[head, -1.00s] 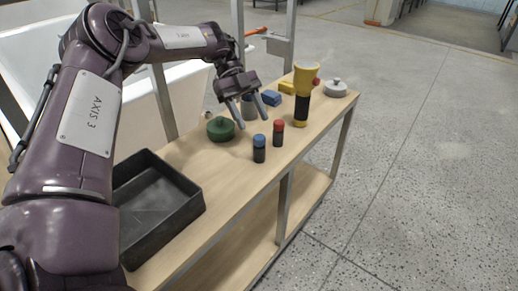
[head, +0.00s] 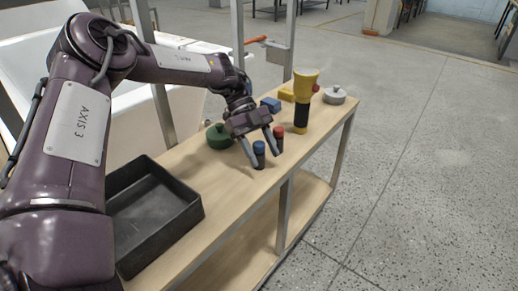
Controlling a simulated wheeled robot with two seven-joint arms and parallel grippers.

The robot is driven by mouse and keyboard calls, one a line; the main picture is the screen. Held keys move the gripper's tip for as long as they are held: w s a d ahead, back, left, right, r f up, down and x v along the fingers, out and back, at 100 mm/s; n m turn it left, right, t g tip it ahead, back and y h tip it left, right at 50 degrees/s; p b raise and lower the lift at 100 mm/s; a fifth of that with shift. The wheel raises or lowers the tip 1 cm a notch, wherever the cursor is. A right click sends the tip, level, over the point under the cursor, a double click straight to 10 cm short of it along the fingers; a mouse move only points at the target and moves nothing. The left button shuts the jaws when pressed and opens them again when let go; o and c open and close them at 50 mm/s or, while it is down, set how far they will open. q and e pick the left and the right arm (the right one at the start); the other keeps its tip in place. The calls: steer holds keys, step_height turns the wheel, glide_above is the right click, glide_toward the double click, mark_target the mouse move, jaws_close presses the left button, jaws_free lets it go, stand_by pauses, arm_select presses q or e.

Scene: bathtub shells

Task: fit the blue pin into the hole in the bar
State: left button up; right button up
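A short dark cylinder with a blue top (head: 259,148), the only pin-like blue thing I see, stands upright on the wooden bench top. My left gripper (head: 263,158) is open, pointing down, with one finger on each side of this blue-topped pin in the head view. I cannot tell whether a finger touches it. A blue block (head: 271,104) lies farther back on the bench. No bar with a hole can be made out. My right gripper is out of view.
A red-topped dark cylinder (head: 279,140) stands close beside the right finger. A green round object (head: 217,137) sits to the left. A yellow and black flashlight (head: 304,92), a yellow block (head: 286,95) and a pale lidded object (head: 335,95) stand behind. A black tray (head: 150,213) is nearer me.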

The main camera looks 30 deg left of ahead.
arm_select(q)
steer(key=c, duration=0.9)
